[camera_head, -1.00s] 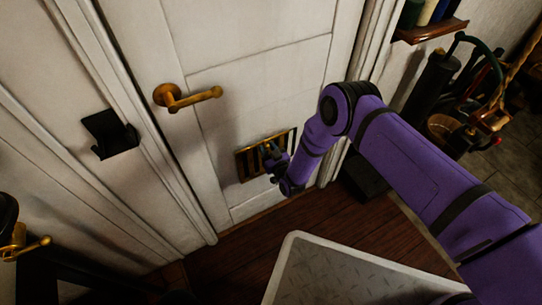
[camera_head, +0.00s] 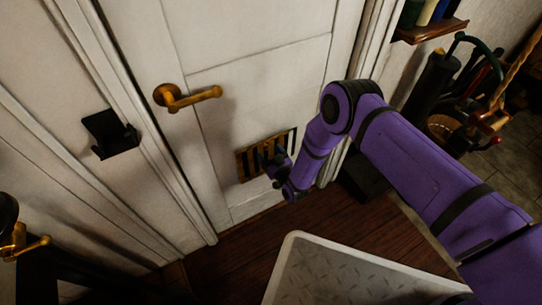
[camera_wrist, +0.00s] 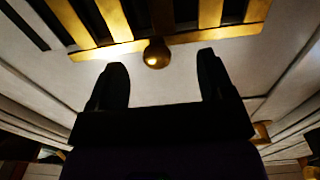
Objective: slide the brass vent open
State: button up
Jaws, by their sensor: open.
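The brass vent (camera_head: 247,162) is a slatted plate with dark slots, low on the white door. In the wrist view the vent (camera_wrist: 210,36) crosses the top, with a round brass knob (camera_wrist: 157,52) at its lower edge. My gripper (camera_head: 267,160) is in front of the vent and hides part of it in the head view. In the wrist view my gripper (camera_wrist: 160,72) has its two dark fingers apart, with the knob between and just beyond their tips. Nothing is held, and I cannot tell whether a finger touches the knob.
A brass lever handle (camera_head: 186,97) is above the vent on the door. A black wall holder (camera_head: 110,134) is left of the door frame. A shelf (camera_head: 430,31) and a stand of tools (camera_head: 455,95) are at the right. Wooden floor (camera_head: 225,265) lies below the door.

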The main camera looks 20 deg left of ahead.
jog(key=v, duration=0.8)
jog(key=shift+s+d, duration=0.2)
jog(key=shift+d, duration=0.05)
dwell(0.4)
